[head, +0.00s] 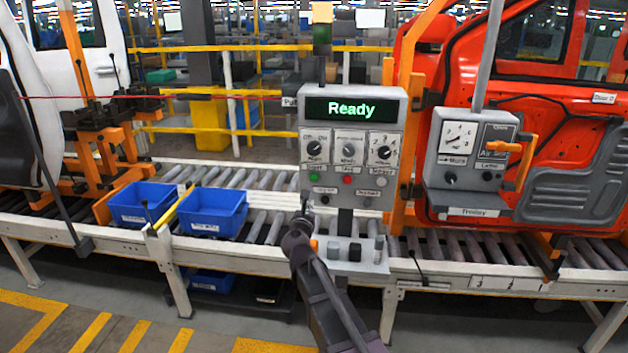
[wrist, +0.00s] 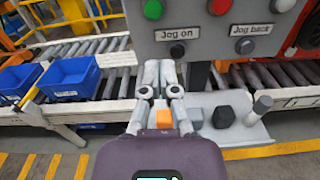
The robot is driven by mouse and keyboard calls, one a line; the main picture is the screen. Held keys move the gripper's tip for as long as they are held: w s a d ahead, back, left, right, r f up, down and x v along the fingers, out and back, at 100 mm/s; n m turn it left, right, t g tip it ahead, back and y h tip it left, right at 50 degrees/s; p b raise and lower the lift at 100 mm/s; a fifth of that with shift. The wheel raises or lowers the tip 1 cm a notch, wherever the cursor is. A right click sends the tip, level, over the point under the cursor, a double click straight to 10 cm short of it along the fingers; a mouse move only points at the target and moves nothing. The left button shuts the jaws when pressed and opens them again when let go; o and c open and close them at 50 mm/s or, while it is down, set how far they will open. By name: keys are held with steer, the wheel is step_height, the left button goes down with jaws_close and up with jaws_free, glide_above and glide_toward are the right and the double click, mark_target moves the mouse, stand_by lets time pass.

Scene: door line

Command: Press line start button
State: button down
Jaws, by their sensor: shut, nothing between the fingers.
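The control panel (head: 352,108) stands in the middle of the head view with "Ready" on its green-lit display. Below its dials sit a green button (head: 314,177), a red button (head: 348,180) and a pale grey button (head: 381,181). The wrist view shows the green button (wrist: 153,9) at the top, above a black button (wrist: 177,50) labelled "Jog on". I cannot read a start label. My gripper (wrist: 160,68) is shut and empty, in front of the panel's lower left, its tips below the green button.
A small shelf (head: 345,262) below the panel holds an orange block (wrist: 164,119), a black block (wrist: 223,117) and a grey peg (wrist: 260,108). Blue bins (head: 213,212) stand on the roller conveyor at left. A trolley panel (head: 470,160) and red door (head: 585,150) are at right.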

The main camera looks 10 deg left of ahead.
mark_target(314, 179)
steer(key=shift+a+r+n, duration=0.1)
steer(key=shift+a+n, duration=0.2)
steer(key=shift+a, duration=0.1)
steer(key=shift+w, duration=0.1)
steer(key=w, duration=1.3)
steer(key=shift+w+d, duration=0.3)
steer(key=shift+w, duration=0.1)
